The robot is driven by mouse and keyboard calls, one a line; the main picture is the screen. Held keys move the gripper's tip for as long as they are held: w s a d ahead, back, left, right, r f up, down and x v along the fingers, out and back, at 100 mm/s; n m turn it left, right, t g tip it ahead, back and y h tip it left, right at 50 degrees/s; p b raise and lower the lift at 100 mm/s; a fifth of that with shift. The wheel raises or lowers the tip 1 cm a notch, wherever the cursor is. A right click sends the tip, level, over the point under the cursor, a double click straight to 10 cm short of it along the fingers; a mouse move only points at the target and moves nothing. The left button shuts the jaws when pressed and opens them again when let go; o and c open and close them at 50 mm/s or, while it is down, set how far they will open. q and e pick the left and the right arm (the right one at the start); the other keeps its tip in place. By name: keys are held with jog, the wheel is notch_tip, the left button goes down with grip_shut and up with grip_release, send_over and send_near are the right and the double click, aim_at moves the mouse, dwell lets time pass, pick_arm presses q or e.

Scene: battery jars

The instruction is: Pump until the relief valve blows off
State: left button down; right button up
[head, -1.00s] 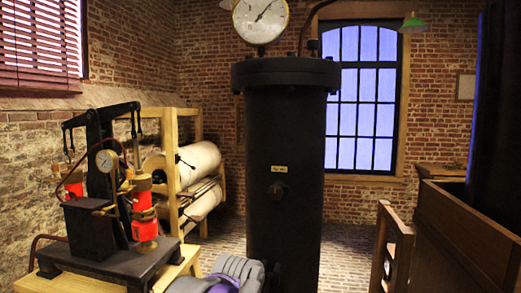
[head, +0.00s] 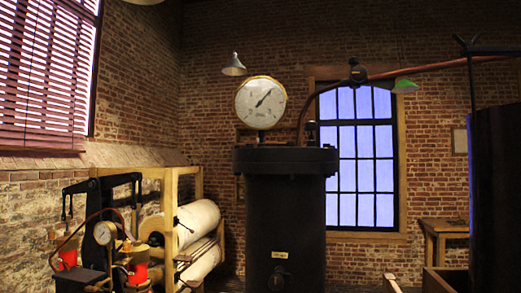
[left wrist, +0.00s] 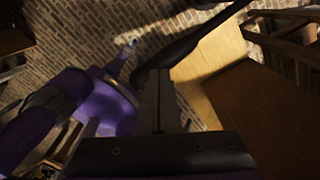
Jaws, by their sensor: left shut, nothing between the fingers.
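The hand pump stands at lower left in the head view, with a black rocking beam (head: 104,182), red cylinders (head: 139,273) and a small gauge (head: 104,233). A tall black vessel (head: 284,220) stands in the middle, with a large white dial (head: 261,102) above its lid. The dial's needle points to the upper right. I cannot tell which fitting is the relief valve. My left gripper (left wrist: 159,80) is shut and empty in the left wrist view. A dark curved bar (left wrist: 195,38) shows by its fingertips; contact is unclear. My right gripper is not in view.
Large white rolls on a wooden frame (head: 173,205) stand behind the pump. A wooden table (head: 445,228) stands at right. A wooden panel (left wrist: 265,115) lies right of my left gripper.

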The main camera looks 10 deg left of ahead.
pick_arm(q)
notch_tip(320, 180, down, 14)
jog(key=b, duration=0.7)
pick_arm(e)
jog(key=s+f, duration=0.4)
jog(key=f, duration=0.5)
pick_arm(q)
jog(key=r+p, duration=0.2)
jog(key=r, duration=0.2)
jog(key=r+p, duration=0.3)
jog(key=r, duration=0.2)
jog(key=r+p, duration=0.3)
jog(key=r, duration=0.2)
jog(key=shift+w+r, duration=0.1)
jog(key=shift+w, duration=0.3)
jog(key=shift+s, duration=0.1)
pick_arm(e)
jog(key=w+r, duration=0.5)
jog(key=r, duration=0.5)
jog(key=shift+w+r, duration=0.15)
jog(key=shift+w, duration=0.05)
